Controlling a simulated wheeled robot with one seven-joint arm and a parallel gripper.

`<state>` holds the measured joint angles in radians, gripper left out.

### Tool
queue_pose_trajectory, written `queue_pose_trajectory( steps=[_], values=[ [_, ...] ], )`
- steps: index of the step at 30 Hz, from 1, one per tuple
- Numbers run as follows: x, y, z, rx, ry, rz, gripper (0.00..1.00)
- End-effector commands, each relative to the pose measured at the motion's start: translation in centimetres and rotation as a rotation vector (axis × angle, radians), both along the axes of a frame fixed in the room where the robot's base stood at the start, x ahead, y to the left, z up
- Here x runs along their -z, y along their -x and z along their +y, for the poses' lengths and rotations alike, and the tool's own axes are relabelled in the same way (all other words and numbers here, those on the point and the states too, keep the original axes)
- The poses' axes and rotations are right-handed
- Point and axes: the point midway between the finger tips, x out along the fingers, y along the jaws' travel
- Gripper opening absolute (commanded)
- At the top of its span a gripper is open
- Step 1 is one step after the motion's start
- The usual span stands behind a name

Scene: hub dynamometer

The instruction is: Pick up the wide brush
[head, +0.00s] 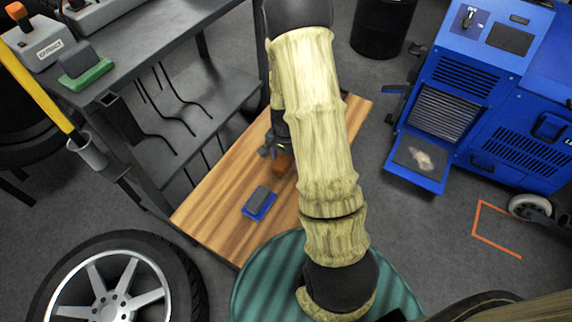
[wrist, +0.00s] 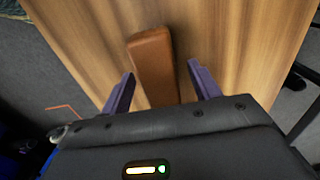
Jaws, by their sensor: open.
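A brown block-shaped piece (wrist: 152,62), perhaps the wide brush's wooden body, lies on the wooden bench top (wrist: 230,50). No bristles show, so I cannot tell for sure. In the head view the brown piece (head: 284,165) is partly hidden by my arm. My gripper (wrist: 161,72) is open above it, with its two purple fingers on either side of the piece's near part. A gap shows on each side. In the head view my gripper (head: 268,150) is small and mostly behind my arm.
A grey block with a blue base (head: 259,201) lies on the wooden bench nearby. A metal shelf bench (head: 150,75) holds a green-based block (head: 86,68). A wheel (head: 120,285), a teal drum (head: 262,285) and a blue machine (head: 470,95) stand around.

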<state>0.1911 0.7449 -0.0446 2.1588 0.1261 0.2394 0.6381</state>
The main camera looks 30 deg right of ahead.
Motion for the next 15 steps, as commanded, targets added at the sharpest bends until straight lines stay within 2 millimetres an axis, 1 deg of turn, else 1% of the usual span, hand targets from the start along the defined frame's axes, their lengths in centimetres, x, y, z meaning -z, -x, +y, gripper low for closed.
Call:
queue_pose_trajectory(
  steps=[1, 3, 15],
  values=[
    [1.15, 0.09, 0.04, 0.0, -0.001, 0.003, 0.62],
    [1.59, 0.05, 0.04, 0.0, -0.001, 0.002, 0.62],
    [1.55, 0.01, 0.09, -0.001, 0.0, 0.0, 0.62]
  ],
)
